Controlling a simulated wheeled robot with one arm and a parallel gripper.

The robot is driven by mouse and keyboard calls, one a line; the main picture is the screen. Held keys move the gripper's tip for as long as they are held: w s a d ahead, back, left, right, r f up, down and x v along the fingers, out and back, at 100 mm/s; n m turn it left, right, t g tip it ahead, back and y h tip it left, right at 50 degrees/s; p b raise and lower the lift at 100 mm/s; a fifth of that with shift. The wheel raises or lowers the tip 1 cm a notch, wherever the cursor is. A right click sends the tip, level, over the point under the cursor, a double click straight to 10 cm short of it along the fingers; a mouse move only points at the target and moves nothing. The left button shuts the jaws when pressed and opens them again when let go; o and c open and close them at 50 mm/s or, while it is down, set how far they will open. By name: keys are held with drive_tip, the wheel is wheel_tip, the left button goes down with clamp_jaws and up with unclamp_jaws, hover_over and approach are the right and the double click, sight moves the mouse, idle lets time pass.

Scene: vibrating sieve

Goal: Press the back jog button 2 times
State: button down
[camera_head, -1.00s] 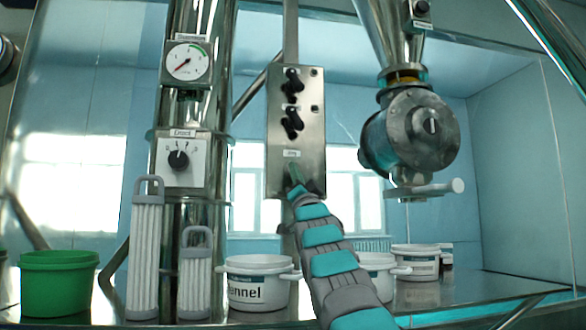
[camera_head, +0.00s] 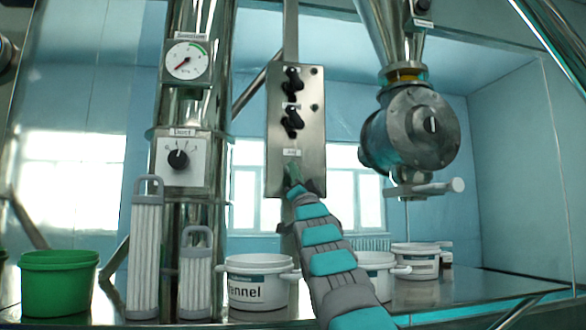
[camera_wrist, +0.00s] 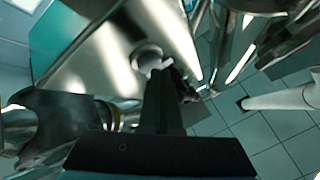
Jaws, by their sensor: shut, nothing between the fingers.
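The steel control panel (camera_head: 296,115) hangs in the middle of the head view, with a small jog label (camera_head: 291,153) on its lower part. My gripper (camera_head: 293,172) is shut and empty, its tip in front of the panel just below that label. In the wrist view my gripper (camera_wrist: 163,72) points at the metal panel face (camera_wrist: 100,50), and a round pale button (camera_wrist: 148,57) shows right beside the fingertips. Whether the fingertips touch it I cannot tell. In the head view the gripper covers the jog button area.
Two black knobs (camera_head: 292,121) sit higher on the panel. A dial gauge (camera_head: 187,61) and a rotary knob (camera_head: 178,159) are on the column to the left. A round metal valve housing (camera_head: 420,128) with a handle hangs right. White tubs (camera_head: 258,290) and a green bucket (camera_head: 58,283) stand below.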

drive_tip(key=shift+w, duration=0.2)
drive_tip(key=shift+s+f, duration=0.1)
drive_tip(key=shift+s, duration=0.05)
idle(0.4)
drive_tip(key=shift+s+d+b, duration=0.2)
drive_tip(key=shift+s+b, duration=0.45)
drive_tip(key=shift+s, duration=0.1)
drive_tip(key=shift+s+d+b, duration=0.25)
drive_tip(key=shift+s+b, duration=0.2)
drive_tip(key=shift+s, duration=0.35)
drive_tip(key=shift+s+d+b, duration=0.2)
drive_tip(key=shift+s+b, duration=0.3)
drive_tip(key=shift+s, duration=0.3)
drive_tip(key=shift+s+d+b, duration=0.25)
drive_tip(key=shift+s+b, duration=0.2)
drive_tip(key=shift+s, duration=0.35)
